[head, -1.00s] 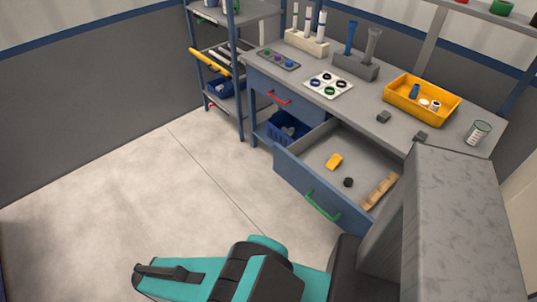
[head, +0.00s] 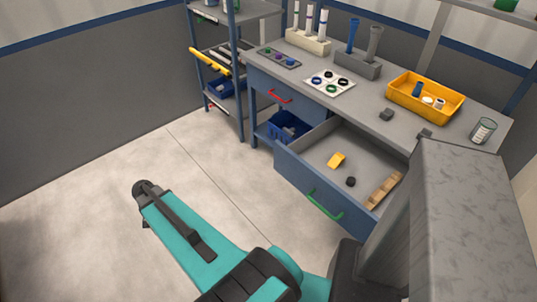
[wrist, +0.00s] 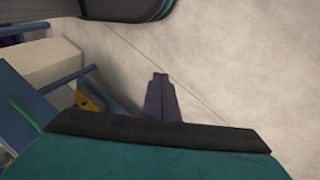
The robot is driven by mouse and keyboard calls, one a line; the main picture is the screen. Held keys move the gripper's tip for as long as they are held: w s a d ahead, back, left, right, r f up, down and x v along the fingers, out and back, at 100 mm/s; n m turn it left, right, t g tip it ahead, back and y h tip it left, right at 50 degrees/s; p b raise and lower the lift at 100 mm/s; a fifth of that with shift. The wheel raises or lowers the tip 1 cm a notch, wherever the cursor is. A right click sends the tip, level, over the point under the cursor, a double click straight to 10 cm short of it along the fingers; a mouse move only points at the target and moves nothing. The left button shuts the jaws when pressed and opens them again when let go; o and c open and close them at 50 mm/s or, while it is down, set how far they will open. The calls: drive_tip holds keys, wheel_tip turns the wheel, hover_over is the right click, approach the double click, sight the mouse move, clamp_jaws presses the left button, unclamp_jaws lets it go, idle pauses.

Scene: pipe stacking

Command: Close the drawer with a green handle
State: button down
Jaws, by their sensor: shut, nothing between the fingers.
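The drawer (head: 295,178) with the green handle (head: 322,205) stands pulled out from the blue workbench in the head view. Inside it lie a yellow block (head: 336,160), a small black piece (head: 350,181) and a wooden strip (head: 384,190). In the wrist view, part of the green handle (wrist: 26,115) shows at the left edge against a blue panel. My gripper (wrist: 160,76) is shut and empty in the wrist view, with bare floor behind it and the handle to its left.
A closed drawer with a red handle (head: 280,96) is beside the open one, above a blue bin (head: 287,128). The benchtop holds a yellow tray (head: 425,98), a tin (head: 482,131) and racks. A shelf unit (head: 238,75) stands behind. The floor at left is clear.

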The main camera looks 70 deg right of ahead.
drive_tip(key=s+d+r+m+b, duration=0.1)
drive_tip(key=s+d+r+m, duration=0.3)
drive_tip(key=d, duration=0.6)
drive_tip(key=s+d+r+m+g+b, duration=0.1)
drive_tip(key=s+d+r+m, duration=0.3)
drive_tip(key=d+r+m, duration=0.5)
drive_tip(key=s+d+r+m+h+b, duration=0.1)
drive_tip(key=s+d+r+m, duration=0.3)
drive_tip(key=d+r+m, duration=0.3)
drive_tip(key=d+m, duration=0.1)
drive_tip(key=d, duration=0.3)
drive_tip(key=shift+r+m+g+b, duration=0.2)
drive_tip(key=shift+m+g+b, duration=0.1)
drive_tip(key=shift+g+b, duration=0.1)
drive_tip(key=shift+s+d+f, duration=0.1)
drive_tip(key=shift+s+f, duration=0.05)
drive_tip(key=p, duration=0.3)
approach(277, 159)
wheel_tip(277, 159, down, 3)
drive_tip(key=s, duration=0.2)
drive_tip(key=shift+s+d+f, duration=0.2)
drive_tip(key=shift+s+d, duration=0.05)
drive_tip(key=shift+d, duration=0.1)
